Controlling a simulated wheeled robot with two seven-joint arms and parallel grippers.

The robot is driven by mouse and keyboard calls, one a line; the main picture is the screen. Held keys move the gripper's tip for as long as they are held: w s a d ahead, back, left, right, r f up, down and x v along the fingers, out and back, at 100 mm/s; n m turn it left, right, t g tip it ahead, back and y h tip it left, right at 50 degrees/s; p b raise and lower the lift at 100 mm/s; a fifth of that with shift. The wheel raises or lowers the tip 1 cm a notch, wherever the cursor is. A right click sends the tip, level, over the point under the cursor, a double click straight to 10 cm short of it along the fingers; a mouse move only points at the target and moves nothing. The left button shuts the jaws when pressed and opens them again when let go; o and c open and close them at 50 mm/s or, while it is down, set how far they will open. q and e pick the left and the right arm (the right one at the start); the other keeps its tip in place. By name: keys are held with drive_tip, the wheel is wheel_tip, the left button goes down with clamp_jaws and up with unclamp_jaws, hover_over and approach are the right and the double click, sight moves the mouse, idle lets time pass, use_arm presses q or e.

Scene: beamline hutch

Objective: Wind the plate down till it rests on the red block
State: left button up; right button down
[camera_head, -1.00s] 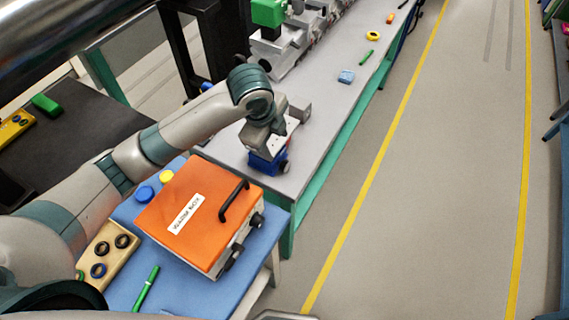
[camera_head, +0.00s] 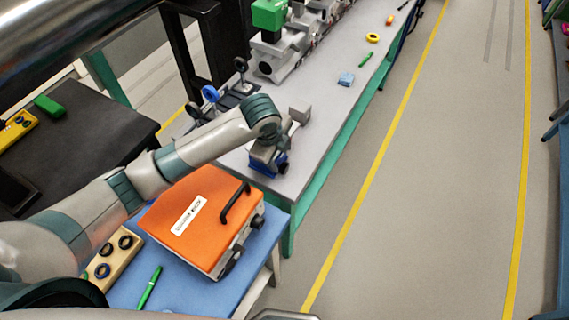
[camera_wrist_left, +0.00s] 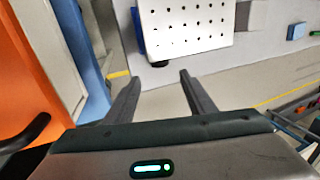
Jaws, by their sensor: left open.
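The plate (camera_wrist_left: 185,25) is pale, with rows of dark holes, at the top of the left wrist view. It belongs to a jack with a blue base (camera_head: 268,166) at the bench's near end. A dark knob (camera_head: 283,168) is on the jack's side; it also shows under the plate's edge in the left wrist view (camera_wrist_left: 157,62). My left gripper (camera_wrist_left: 160,77) is open and empty, its fingertips apart, just short of the knob. In the head view my wrist hides most of the plate. I cannot make out the red block. My right gripper is out of view.
An orange box (camera_head: 195,225) with a black handle stands on the blue-topped table (camera_head: 180,290) below my left arm. The bench (camera_head: 325,105) carries a small blue block (camera_head: 346,79) farther back. The floor to the right is clear.

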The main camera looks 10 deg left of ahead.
sight(284, 167)
use_arm(q)
drive_tip(key=p+x, duration=0.2)
drive_tip(key=x, duration=0.6)
drive_tip(key=shift+f, duration=0.1)
drive_tip(key=shift+x, duration=0.95)
drive_tip(key=c, duration=1)
drive_tip(key=shift+a+f, duration=0.1)
drive_tip(key=shift+a, duration=0.05)
drive_tip(key=shift+c, duration=0.2)
